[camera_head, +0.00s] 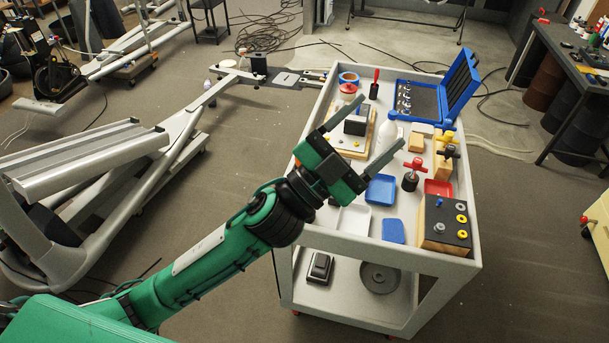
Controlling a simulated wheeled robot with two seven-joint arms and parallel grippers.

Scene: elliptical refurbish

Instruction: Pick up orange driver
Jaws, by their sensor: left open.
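My left gripper (380,120) is open, with its two long fingers spread wide over the middle of the grey trolley (376,253). Nothing shows between the fingertips. I cannot pick out a clearly orange driver. A wooden block (442,166) to the right of the gripper holds a tool with a yellow handle (446,137) and one with a dark handle. A red T-handled tool (415,163) stands upright in a dark holder, close to the right finger. A red-handled tool (376,75) stands at the trolley's far side. My right gripper is out of view.
An open blue case (461,85) stands at the back right of the trolley. Blue trays (380,190), a red tray (438,188) and a black-topped box (444,222) crowd the front. Grey gym equipment fills the left.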

